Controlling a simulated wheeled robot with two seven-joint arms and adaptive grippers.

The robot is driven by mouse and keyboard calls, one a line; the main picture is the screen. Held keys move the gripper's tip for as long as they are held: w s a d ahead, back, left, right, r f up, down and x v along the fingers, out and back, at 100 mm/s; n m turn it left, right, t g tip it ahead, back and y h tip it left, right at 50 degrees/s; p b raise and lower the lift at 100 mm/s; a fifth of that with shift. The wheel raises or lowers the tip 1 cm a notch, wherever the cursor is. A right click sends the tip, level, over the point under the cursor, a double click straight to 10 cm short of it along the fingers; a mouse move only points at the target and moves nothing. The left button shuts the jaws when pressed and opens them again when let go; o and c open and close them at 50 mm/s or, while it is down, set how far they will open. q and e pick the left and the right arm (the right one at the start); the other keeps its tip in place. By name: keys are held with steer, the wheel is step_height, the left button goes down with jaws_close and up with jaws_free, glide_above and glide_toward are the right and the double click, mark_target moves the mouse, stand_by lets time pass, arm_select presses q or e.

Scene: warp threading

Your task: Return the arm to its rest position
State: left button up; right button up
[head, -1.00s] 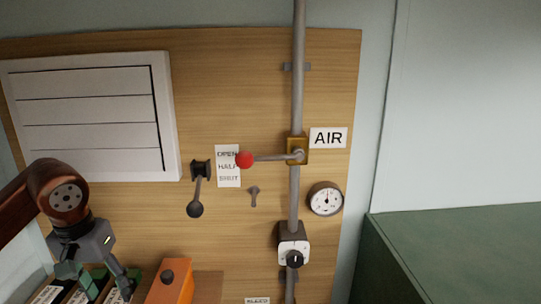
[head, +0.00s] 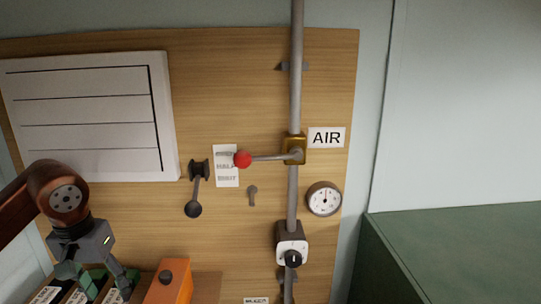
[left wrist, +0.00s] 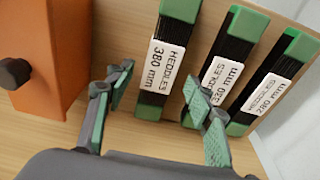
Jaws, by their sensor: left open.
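My left gripper (head: 92,285) is at the lower left of the head view, its fingers pointing down over the heddle packs. In the left wrist view the left gripper (left wrist: 158,108) is open, with its two green-padded fingers apart and nothing between them that it holds. A heddle pack labelled 380 mm (left wrist: 168,60) lies beyond the gap between the fingers. Other heddle packs, labelled 330 mm (left wrist: 232,50) and 280 mm (left wrist: 277,80), lie to its right. My right gripper is in neither view.
An orange box (head: 168,284) with a dark knob stands just right of the gripper. The wooden panel (head: 230,90) carries a red-knobbed lever (head: 243,159), a dark lever (head: 194,208), a gauge (head: 323,198) and a pipe (head: 296,90). A green surface (head: 460,250) is at the right.

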arm_select(q)
steer(key=shift+s+d+r, duration=0.25)
steer(key=shift+s+r, duration=0.2)
steer(key=shift+r, duration=0.2)
steer(key=shift+s+d+r, duration=0.25)
steer(key=shift+s+r, duration=0.15)
steer(key=shift+r, duration=0.2)
